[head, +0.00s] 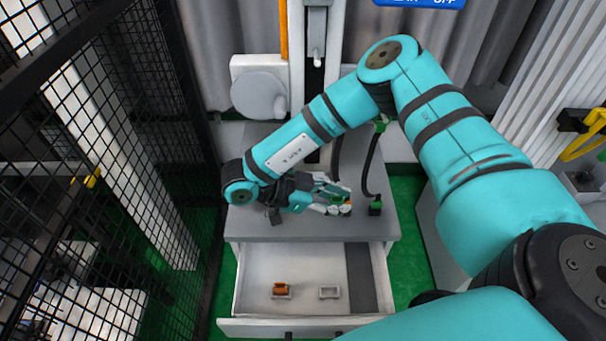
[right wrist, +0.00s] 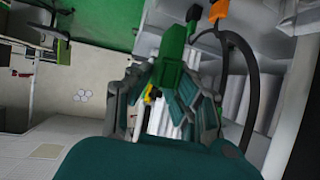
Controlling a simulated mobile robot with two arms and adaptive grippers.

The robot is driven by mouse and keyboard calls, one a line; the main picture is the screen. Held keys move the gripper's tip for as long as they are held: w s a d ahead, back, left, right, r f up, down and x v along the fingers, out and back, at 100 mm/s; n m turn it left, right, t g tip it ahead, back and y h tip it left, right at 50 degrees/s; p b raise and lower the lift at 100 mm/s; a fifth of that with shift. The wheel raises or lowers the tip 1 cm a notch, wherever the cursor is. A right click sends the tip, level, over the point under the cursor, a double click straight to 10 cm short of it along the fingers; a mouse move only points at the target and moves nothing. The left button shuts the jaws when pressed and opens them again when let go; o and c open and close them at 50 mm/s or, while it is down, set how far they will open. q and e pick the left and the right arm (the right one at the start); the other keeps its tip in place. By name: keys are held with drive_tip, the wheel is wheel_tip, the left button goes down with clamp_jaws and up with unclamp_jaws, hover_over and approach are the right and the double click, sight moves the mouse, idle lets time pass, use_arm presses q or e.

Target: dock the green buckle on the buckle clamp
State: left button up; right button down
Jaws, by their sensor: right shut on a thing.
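My right gripper (head: 335,196) is low over the grey top of the cabinet, its fingers pointing right. It is shut on the green buckle, which shows between the fingers in the right wrist view (right wrist: 173,48); in the head view the fingers hide most of it. A small dark block with a green top (head: 375,207) stands just right of the fingertips, at the end of a black cable. I cannot tell for certain which part is the buckle clamp, or whether the buckle touches anything. My left gripper is not in view.
An open drawer (head: 300,262) below holds an orange buckle (head: 281,288) in a white holder and an empty white holder (head: 328,292). A black cable (head: 367,170) curves beside the gripper. A black mesh fence (head: 130,130) stands at left. The grey cabinet top (head: 290,228) has free room in front.

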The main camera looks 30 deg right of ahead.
drive_tip(key=w+d+f, duration=0.1)
drive_tip(key=w, duration=0.3)
drive_tip(key=w+f+b, duration=0.1)
drive_tip(key=w+f, duration=0.1)
drive_tip(key=w, duration=0.2)
drive_tip(key=w+d+f, duration=0.1)
drive_tip(key=w, duration=0.4)
drive_tip(key=shift+w+d+f, duration=0.1)
drive_tip(key=shift+d+f, duration=0.05)
drive_tip(key=shift+d, duration=0.2)
drive_tip(key=shift+w+f, duration=0.1)
drive_tip(key=shift+f, duration=0.2)
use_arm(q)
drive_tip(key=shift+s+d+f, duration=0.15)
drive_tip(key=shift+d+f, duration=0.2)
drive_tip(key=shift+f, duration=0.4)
use_arm(e)
drive_tip(key=shift+f+b, duration=0.1)
drive_tip(key=shift+b, duration=0.3)
drive_tip(key=shift+f+b, duration=0.4)
drive_tip(key=shift+f, duration=0.1)
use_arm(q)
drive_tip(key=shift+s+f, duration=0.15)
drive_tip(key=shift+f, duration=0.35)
use_arm(e)
drive_tip(key=c, duration=1.2)
unclamp_jaws()
